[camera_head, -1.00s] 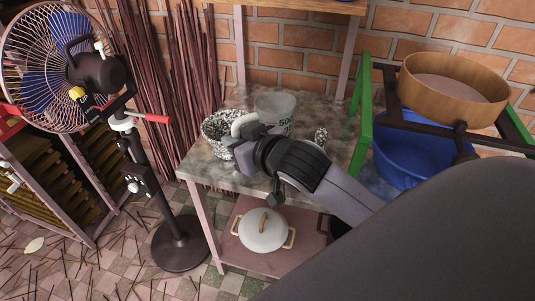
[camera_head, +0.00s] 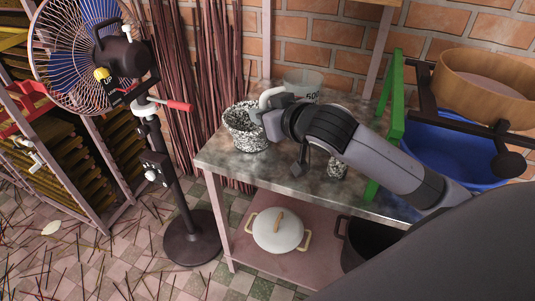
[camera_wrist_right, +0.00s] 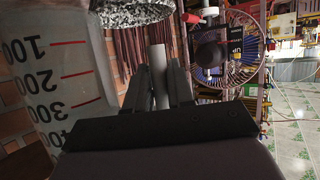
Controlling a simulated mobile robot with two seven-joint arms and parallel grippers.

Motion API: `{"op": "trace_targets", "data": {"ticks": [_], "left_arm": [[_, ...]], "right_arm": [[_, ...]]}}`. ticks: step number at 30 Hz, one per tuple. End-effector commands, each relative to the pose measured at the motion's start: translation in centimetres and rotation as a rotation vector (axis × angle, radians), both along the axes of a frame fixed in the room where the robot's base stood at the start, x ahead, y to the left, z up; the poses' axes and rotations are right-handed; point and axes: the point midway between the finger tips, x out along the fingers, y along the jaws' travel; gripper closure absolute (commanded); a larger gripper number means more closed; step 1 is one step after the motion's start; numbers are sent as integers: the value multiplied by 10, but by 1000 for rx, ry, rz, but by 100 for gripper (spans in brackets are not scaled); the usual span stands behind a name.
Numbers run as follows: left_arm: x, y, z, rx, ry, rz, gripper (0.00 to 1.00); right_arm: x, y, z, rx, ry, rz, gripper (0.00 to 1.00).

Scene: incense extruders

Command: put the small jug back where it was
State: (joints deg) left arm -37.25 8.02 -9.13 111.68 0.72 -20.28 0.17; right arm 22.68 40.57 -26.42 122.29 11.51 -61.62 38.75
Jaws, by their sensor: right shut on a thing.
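The small jug (camera_head: 303,83) is a translucent grey measuring vessel with printed marks and a thick pale handle. It is over the back of the small table, upright or nearly so in the head view. My right gripper (camera_head: 268,110) is shut on its handle, left of the jug body. In the right wrist view the handle (camera_wrist_right: 158,75) stands between my fingertips, and the jug's side with red lines and numbers (camera_wrist_right: 55,75) fills the left. My wrist hides the jug's bottom in the head view, so I cannot tell if it touches the table. My left gripper is not in view.
A speckled pot (camera_head: 243,138) stands on the table (camera_head: 235,168) close to my gripper. A small speckled thing (camera_head: 338,166) is partly hidden by my arm. A green frame (camera_head: 391,120) and blue tub (camera_head: 455,150) are right. A fan (camera_head: 85,50) stands left.

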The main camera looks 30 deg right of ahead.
Motion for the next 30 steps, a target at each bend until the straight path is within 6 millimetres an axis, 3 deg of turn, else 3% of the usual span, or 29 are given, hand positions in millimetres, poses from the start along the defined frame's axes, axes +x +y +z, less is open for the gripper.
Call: {"op": "trace_targets", "data": {"ticks": [1, 3, 7, 14, 22, 30], "left_arm": [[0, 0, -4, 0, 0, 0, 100], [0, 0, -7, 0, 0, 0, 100], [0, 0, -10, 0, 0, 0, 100], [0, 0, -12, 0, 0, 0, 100], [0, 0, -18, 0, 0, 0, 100], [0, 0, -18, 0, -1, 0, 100]], "right_arm": [[0, 0, -18, -2, 5, -1, 100], [0, -1, -35, -2, 5, -2, 100], [0, 0, -57, -1, 1, -1, 100], [0, 0, -73, 0, -1, -1, 100], [0, 0, -110, -1, 0, -1, 100], [0, 0, -110, -1, -2, 0, 100]]}}
